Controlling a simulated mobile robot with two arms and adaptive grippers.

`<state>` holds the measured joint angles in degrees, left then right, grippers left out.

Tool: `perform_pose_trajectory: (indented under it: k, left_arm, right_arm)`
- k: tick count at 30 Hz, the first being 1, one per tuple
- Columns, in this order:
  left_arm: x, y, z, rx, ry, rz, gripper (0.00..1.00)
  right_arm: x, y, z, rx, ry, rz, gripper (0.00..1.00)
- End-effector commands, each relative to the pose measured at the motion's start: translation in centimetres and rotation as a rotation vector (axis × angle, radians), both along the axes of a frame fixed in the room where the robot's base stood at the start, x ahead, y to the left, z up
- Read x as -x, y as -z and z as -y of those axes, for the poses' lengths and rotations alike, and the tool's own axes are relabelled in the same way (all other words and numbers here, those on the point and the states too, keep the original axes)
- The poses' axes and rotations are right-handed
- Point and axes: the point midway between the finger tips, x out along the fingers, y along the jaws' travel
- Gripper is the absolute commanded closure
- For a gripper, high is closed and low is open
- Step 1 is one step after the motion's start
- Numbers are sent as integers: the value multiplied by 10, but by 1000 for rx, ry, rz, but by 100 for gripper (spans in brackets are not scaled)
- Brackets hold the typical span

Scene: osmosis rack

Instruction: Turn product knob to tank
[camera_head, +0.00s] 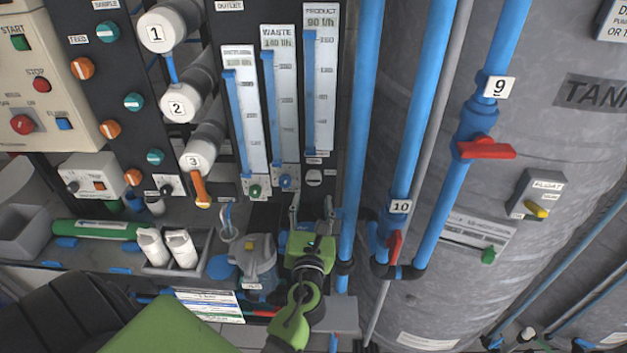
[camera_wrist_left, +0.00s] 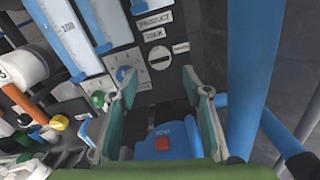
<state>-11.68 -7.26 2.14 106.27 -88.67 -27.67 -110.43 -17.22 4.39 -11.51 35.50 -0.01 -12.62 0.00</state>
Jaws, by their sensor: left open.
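The product knob (camera_head: 313,177) is a small round white knob on the dark panel below the product flow tube. It also shows in the left wrist view (camera_wrist_left: 160,58), with a dark slot lying nearly level across its face. A PRODUCT label (camera_wrist_left: 153,20) and a TANK label (camera_wrist_left: 153,36) are above it, and another small label (camera_wrist_left: 181,47) is to its right. My left gripper (camera_head: 311,210) is open and empty just below the knob. In the left wrist view its fingers (camera_wrist_left: 160,85) are spread wide, with the knob just beyond the tips. My right gripper is not in view.
A blue knob (camera_head: 286,181) and a green knob (camera_head: 255,190) sit to the left of the product knob. A vertical blue pipe (camera_head: 361,130) runs close on the right. A grey pump-like unit (camera_head: 260,258) stands left of my left gripper.

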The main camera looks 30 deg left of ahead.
Motion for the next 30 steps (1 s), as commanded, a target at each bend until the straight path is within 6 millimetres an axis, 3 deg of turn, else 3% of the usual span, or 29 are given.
perform_pose_trajectory:
  k: [6, 12, 24, 25, 29, 30]
  left_arm:
    - [-40, -1, -25, 0, -2, 3, 56]
    - [-62, 0, -38, 0, -1, 2, 56]
    - [-69, 0, -42, 2, -1, 0, 56]
    - [-69, 0, -42, 2, -1, 0, 59]
    - [-68, 0, -42, 2, -1, 0, 92]
    - [-68, 0, -42, 2, -1, 0, 95]
  right_arm:
    - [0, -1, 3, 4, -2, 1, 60]
    - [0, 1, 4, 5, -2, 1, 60]
    - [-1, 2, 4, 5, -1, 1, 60]
    - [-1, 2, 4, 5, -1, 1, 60]
    - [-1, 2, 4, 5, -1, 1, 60]
    - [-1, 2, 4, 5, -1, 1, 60]
